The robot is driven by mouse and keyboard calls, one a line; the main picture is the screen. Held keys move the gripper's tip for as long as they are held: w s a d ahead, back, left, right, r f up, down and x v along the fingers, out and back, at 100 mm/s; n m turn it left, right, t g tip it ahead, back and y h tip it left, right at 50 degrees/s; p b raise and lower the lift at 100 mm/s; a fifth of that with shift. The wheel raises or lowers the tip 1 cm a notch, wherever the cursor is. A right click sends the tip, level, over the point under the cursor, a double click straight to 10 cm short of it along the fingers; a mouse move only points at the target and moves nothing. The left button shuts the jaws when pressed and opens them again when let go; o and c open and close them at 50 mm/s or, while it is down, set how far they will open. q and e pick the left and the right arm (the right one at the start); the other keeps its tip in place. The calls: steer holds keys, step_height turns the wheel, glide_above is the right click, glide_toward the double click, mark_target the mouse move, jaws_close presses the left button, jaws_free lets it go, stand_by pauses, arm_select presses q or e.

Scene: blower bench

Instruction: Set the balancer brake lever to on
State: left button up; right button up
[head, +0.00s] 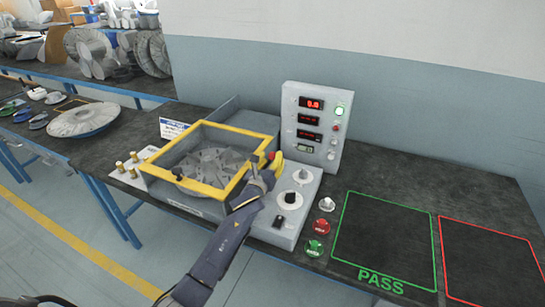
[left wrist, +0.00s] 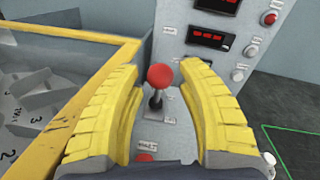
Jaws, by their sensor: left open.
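The brake lever (left wrist: 156,92) has a red ball knob on a dark stem. In the left wrist view it stands close to upright on the grey balancer panel, between my open yellow fingers. My left gripper (left wrist: 154,110) is open, with a finger on each side of the lever and a gap showing beside the knob. In the head view my left gripper (head: 268,165) is at the right side of the yellow-framed balancer (head: 236,128), and it hides most of the lever. The lever's on and off marks cannot be read. My right gripper is not in view.
A display box (head: 312,125) with red digits and buttons stands just behind the lever. Knobs (head: 290,197) sit on the panel in front. Green PASS (head: 385,235) and red outlined areas on the right are empty. The yellow frame's edge is close on the left.

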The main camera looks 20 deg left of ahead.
arm_select(q)
steer(key=shift+w, duration=0.8)
jaws_close()
